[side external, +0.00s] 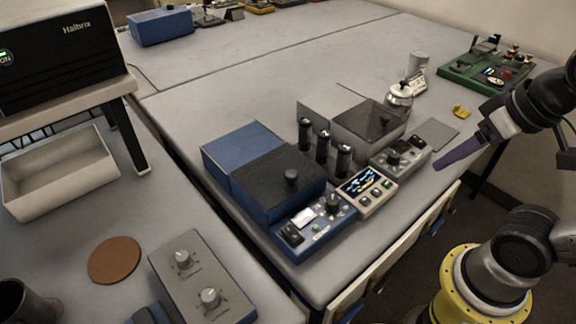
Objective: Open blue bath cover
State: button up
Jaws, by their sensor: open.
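The blue bath (285,207) stands near the front edge of the table, with a blue control panel on its front. Its dark flat cover (262,178) lies shut on top, with a black round knob (291,176) standing up from it. My gripper (440,165) is at the right, in the air near the table's right edge, well apart from the cover. Its purple fingers are seen edge-on, and nothing shows held in it. The inside of the bath is hidden by the cover.
Several black-capped cylinders (323,145) stand right of the bath, by a small display box (367,190). A grey bath with a dark transparent lid (370,122) stands behind. A green board (486,72) is at the far right. Bare table lies beyond the baths.

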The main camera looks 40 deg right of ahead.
jog(key=w+a+r+m+g, duration=0.1)
jog(key=w+a+r+m, duration=0.1)
jog(key=w+r+m, duration=0.45)
jog(key=w+a+r+m+g, duration=0.1)
jog(key=w+a+r+g, duration=0.1)
jog(key=w+a+r, duration=0.3)
jog(key=g, duration=0.2)
send_over(291, 173)
notch_tip(291, 173, down, 6)
jog(key=r, duration=0.1)
jog(key=shift+n, duration=0.35)
notch_tip(291, 173, down, 14)
jog(key=shift+r, duration=0.1)
grip_shut()
